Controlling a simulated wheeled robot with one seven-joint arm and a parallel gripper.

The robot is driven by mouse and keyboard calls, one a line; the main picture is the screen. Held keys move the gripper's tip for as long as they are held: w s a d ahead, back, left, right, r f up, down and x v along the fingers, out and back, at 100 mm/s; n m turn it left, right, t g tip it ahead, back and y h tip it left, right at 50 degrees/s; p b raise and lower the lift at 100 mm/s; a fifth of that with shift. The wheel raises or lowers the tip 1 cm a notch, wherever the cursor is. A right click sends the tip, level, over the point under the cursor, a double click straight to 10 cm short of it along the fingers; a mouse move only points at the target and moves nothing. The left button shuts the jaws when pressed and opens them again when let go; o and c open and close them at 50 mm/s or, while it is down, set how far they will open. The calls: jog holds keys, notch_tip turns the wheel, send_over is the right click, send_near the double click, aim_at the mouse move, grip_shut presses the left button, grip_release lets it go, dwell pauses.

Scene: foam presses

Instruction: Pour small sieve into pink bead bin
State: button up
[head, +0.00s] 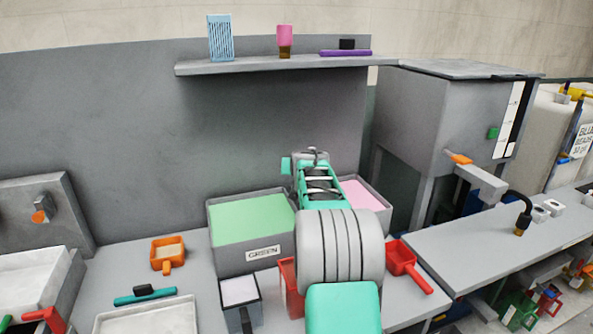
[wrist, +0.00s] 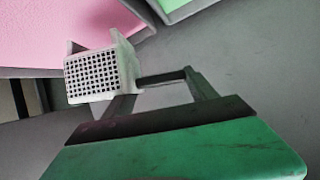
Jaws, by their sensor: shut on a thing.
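The pink bead bin (head: 365,196) stands behind my arm in the head view, right of the green bin, and is partly hidden by the arm. Its pink fill (wrist: 50,35) fills the upper left of the wrist view. The small sieve (wrist: 92,76), pale grey with a perforated face, shows beside the bin's edge in the wrist view. My gripper (wrist: 160,84) is shut on the sieve, whose perforated part sticks out to the left. The sieve's contents cannot be seen. In the head view the sieve and my fingertips cannot be made out.
The green bin (head: 262,255) stands directly left of my arm. A dark-rimmed container (head: 242,312), a red container (head: 290,292), a red scoop (head: 403,258) and an orange scoop (head: 168,254) are on the bench. A shelf (head: 270,68) hangs behind; a grey machine (head: 435,105) stands right.

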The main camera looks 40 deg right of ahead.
jog(key=shift+d+r+m+t+y+p, duration=0.2)
jog(key=shift+r+m+t+y+p, duration=0.25)
jog(key=shift+m+p, duration=0.3)
jog(key=r+m+p, duration=0.1)
jog(key=s+d+r+m+t+y+p, duration=0.1)
jog(key=p, duration=0.1)
jog(key=shift+r, duration=0.1)
jog(key=shift+s+d+r+m+t+y+p, duration=0.4)
jog(key=shift+d+m+y+p, duration=0.2)
jog(key=shift+p, duration=0.65)
jog(key=s+d+f+m+t+b, duration=0.1)
jog(key=s+d+m+t+b, duration=0.2)
jog(key=s+d+m+t, duration=0.3)
jog(key=shift+s+d+f+m+y, duration=0.25)
jog(key=shift+s+d+m+y, duration=0.1)
jog(key=shift+d+m, duration=2)
jog(key=shift+a+m+t, duration=0.25)
jog(key=shift+a+m, duration=0.05)
jog(key=shift+a, duration=0.05)
jog(key=shift+w+a, duration=0.1)
